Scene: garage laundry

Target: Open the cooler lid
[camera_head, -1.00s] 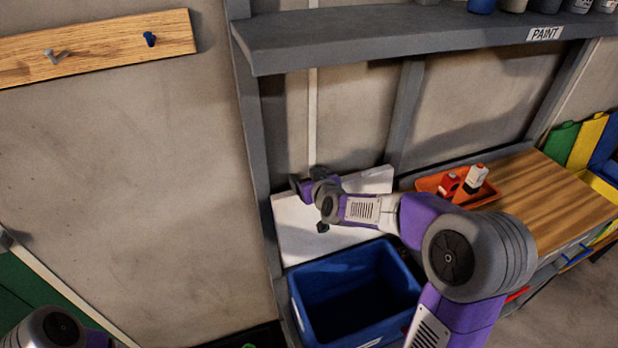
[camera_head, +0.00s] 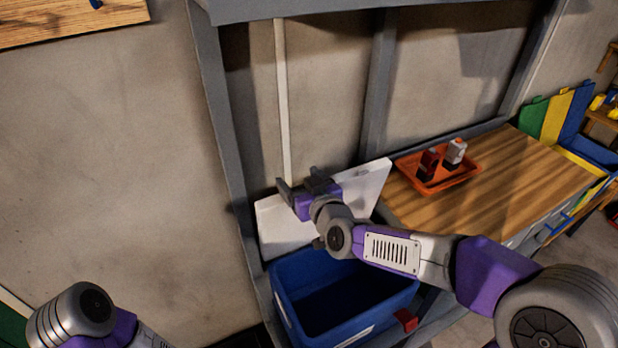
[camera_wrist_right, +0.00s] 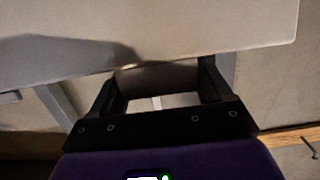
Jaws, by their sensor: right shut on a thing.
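The cooler is an open blue box (camera_head: 283,294) at the lower middle of the head view, and I see into its dark inside. Its white lid (camera_head: 284,229) stands raised and tilted at the box's back, near the wall. My right gripper (camera_head: 303,188) is at the lid's upper front, shut on the lid. My right arm hides part of the lid and box. In the right wrist view the pale lid (camera_wrist_right: 160,32) spans the top, close past the fingers (camera_wrist_right: 162,88); the exact contact is hard to see. My left gripper is not in view; only my left arm shows at lower left.
A wooden worktop (camera_head: 520,180) to the right holds an orange tray (camera_head: 437,186) with small bottles. Grey shelf posts (camera_head: 380,85) and the wall stand behind the lid. A red thing (camera_head: 405,320) is beside the box's right side. Green, yellow and blue panels (camera_head: 557,118) are at far right.

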